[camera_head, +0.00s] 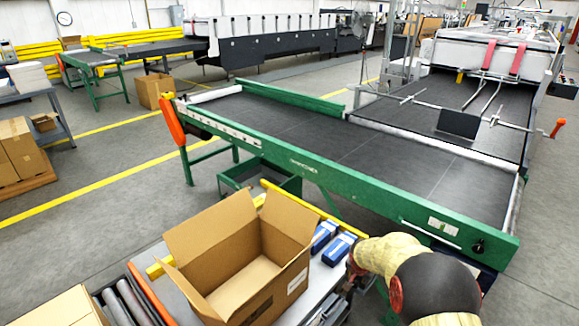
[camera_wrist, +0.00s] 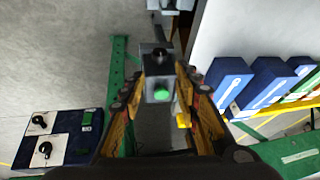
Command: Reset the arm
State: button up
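My arm (camera_head: 430,285), with a beige cover and a dark joint, reaches in at the lower right of the head view. My gripper (camera_wrist: 165,72) shows in the wrist view with two dark and yellow fingers apart. A small grey box with a green button (camera_wrist: 161,95) appears between the fingers; I cannot tell its distance, and I see no object gripped. In the head view the gripper is mostly hidden by my arm, beside the blue boxes (camera_head: 338,249) at the table's right end. Blue boxes also show at the right of the wrist view (camera_wrist: 270,82).
An open cardboard box (camera_head: 205,240) stands on the table left of my arm. A green-framed conveyor (camera_head: 320,172) runs just beyond it. A panel with knobs (camera_wrist: 62,126) sits lower left in the wrist view. Open floor (camera_head: 120,180) lies at the left.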

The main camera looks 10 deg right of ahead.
jog(key=s+a+n+g, duration=0.2)
jog(key=s+n+g, duration=0.15)
jog(key=s, duration=0.65)
jog(key=s+a+r+n+t+p, duration=0.1)
jog(key=s+a+r, duration=0.4)
jog(key=r, duration=0.8)
jog(key=s+a+r+n+t+y+p, duration=0.1)
jog(key=s+a+r, duration=0.4)
jog(key=s+r, duration=0.6)
jog(key=s+a+r+n+t+y+p, duration=0.1)
jog(key=s+a+r+n+t+p, duration=0.1)
jog(key=s+r, duration=0.6)
jog(key=a+r+n+p, duration=0.1)
jog(key=a+r+n, duration=0.1)
jog(key=r, duration=0.5)
jog(key=shift+a+r+t+p, duration=0.25)
jog(key=shift+a+t+p, duration=0.1)
jog(key=shift+a, duration=0.35)
